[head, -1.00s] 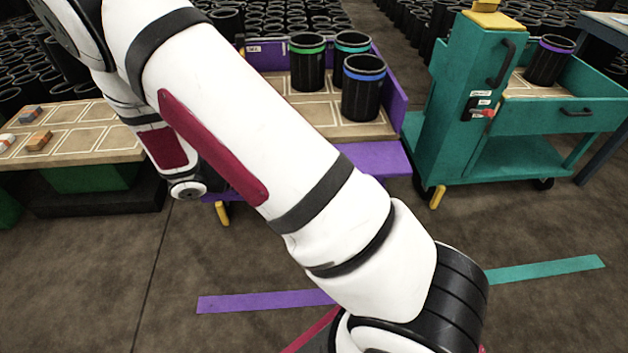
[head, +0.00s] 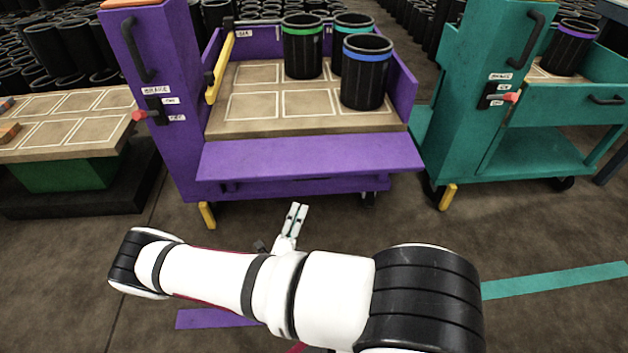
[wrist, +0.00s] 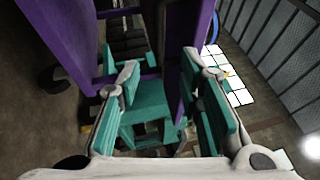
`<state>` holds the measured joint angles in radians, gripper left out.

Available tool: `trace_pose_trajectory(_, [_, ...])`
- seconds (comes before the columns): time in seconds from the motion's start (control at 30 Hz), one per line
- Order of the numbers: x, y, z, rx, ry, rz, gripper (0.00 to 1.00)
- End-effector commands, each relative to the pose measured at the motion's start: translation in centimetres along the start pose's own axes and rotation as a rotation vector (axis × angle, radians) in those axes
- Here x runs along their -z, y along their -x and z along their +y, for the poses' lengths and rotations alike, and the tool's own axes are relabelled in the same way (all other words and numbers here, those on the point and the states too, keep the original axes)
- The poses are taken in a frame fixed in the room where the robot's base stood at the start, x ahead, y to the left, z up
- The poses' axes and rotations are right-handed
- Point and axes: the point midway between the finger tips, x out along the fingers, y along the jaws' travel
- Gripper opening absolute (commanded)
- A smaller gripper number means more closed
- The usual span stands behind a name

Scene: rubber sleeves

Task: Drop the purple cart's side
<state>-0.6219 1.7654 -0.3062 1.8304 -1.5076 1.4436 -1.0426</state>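The purple cart (head: 160,70) stands ahead in the head view. Its front side panel (head: 310,158) is folded down and slants outward below the deck's front edge. The cart's post carries a black latch plate with a red knob (head: 140,115) and small labels. My gripper (head: 297,212) is in front of the cart, below the lowered panel and apart from it in that view. In the wrist view my gripper (wrist: 162,68) has its teal-padded fingers apart, with nothing held. Purple cart parts show beyond the fingers. The panel's handle is hidden.
Black bins with green, teal and blue bands (head: 367,75) stand on the purple cart's deck (head: 260,115). A yellow bar (head: 220,68) is at its left. A teal cart (head: 500,90), side up, stands right; a low table (head: 70,125) stands left. Floor in front is open.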

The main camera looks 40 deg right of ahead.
Motion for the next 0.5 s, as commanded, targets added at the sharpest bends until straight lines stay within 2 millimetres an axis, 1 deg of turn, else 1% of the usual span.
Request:
trace_pose_trajectory(0.07, [0.0, -0.2, 0.3, 0.001, 0.008, -0.009, 0.33])
trace_pose_trajectory(0.17, [0.0, -1.1, 0.3, 0.001, 0.009, -0.008, 0.33])
trace_pose_trajectory(0.27, [0.1, -2.6, 0.3, 0.003, 0.009, -0.005, 0.33])
trace_pose_trajectory(0.5, [0.1, -7.3, 0.3, 0.002, 0.006, -0.004, 0.33])
